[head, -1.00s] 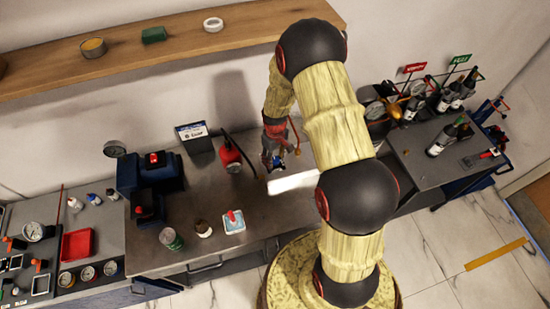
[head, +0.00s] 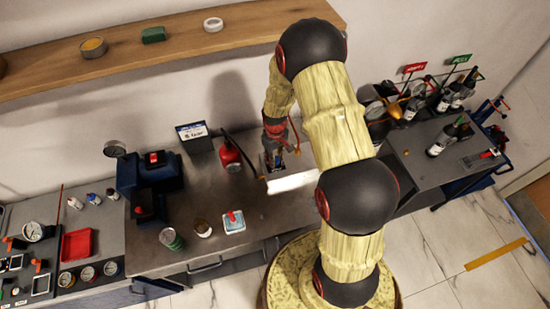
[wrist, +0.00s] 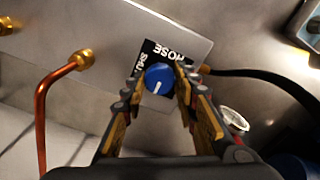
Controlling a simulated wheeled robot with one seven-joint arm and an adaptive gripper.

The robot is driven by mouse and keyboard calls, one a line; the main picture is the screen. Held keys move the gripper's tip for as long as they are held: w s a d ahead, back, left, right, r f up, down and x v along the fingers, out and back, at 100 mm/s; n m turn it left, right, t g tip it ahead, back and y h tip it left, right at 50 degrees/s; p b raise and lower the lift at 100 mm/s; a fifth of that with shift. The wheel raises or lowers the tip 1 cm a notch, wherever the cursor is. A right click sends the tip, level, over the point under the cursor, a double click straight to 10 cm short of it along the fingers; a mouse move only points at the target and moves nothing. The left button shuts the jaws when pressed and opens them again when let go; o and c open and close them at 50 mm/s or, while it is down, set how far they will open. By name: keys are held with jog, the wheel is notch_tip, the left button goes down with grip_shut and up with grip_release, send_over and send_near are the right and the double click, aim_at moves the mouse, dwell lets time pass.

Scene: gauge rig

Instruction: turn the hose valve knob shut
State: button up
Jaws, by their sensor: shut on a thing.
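The hose valve knob (wrist: 158,75) is blue and round, with a white pointer line toward the bottom of the wrist view. It stands on a pale metal panel (wrist: 115,40). A black label (wrist: 165,50) behind it reads HOSE and SHUT, turned over in this view; the SHUT word is at the knob's left. My gripper (wrist: 160,83) has one finger on each side of the knob and is shut on it. In the head view my gripper (head: 276,155) is at the rig, and my arm partly covers the spot; the knob cannot be made out there.
A copper pipe (wrist: 42,105) with a brass fitting (wrist: 84,59) is left of the knob. A black hose (wrist: 250,74) leaves at the right. In the head view a red cylinder (head: 230,156) stands close left of my gripper. Bare bench (head: 195,185) lies farther left.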

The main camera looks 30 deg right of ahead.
jog(key=m+b, duration=0.1)
jog(key=m, duration=0.3)
jog(key=shift+m+b, duration=0.3)
jog(key=shift+b, duration=0.1)
jog(key=m+b, duration=0.1)
jog(key=m, duration=0.3)
jog(key=m+b, duration=0.1)
jog(key=m, duration=0.4)
jog(key=shift+m+b, duration=0.5)
jog(key=shift+m, duration=1.6)
jog(key=o, duration=1.2)
jog(key=shift+c, duration=0.2)
